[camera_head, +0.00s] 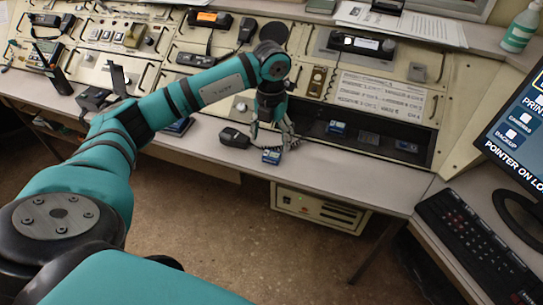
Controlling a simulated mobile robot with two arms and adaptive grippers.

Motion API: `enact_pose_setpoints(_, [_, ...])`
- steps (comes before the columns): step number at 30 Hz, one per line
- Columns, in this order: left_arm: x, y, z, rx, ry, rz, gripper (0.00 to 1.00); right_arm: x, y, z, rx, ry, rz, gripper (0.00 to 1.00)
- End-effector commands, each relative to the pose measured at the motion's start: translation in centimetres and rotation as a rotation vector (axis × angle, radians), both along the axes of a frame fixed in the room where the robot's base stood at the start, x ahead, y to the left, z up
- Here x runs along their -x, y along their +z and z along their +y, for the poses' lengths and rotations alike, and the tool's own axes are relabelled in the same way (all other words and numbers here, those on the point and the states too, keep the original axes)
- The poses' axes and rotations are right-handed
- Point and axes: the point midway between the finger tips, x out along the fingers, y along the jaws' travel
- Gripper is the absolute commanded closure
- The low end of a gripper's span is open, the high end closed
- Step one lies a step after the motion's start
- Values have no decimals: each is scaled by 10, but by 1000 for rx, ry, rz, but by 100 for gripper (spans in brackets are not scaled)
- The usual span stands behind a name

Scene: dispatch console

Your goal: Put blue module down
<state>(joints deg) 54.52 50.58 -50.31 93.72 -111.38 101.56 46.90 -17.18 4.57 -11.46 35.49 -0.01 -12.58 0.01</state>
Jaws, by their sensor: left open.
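A small blue module (271,156) sits on the grey desk ledge (345,173), close to its front edge. My left gripper (270,139) points down from above, its fingers apart just behind and above this module. I cannot tell whether a fingertip touches it. Another blue module (336,128) sits in the dark recess (318,113) of the console to the right. A dark blue item (178,126) lies on the ledge to the left, partly hidden by my left arm. My right gripper is not in view.
A black handset (234,138) lies on the ledge just left of the gripper, with a coiled cord nearby. A keyboard (478,245) and monitor (520,125) stand at the right. The ledge right of the module is clear.

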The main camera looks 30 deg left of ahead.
Motion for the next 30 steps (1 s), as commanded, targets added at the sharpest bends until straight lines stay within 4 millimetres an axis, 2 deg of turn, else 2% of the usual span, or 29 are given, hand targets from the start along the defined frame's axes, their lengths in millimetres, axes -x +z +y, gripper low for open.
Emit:
enact_pose_setpoints(3, [0, -13, -1, 1, -1, 1, 27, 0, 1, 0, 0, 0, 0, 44])
enact_pose_setpoints(8, [0, -22, 0, 1, -1, 1, 27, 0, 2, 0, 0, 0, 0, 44])
enact_pose_setpoints(15, [-1, -57, 2, 2, -1, 3, 27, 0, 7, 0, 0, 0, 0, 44])
enact_pose_setpoints(18, [-2, -66, 2, 2, -1, 1, 27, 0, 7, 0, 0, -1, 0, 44])
enact_pose_setpoints(26, [-2, -69, 2, 1, -1, -1, 27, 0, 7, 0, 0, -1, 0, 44])
enact_pose_setpoints(30, [-2, -69, 2, 1, -1, 0, 44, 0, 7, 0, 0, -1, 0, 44])
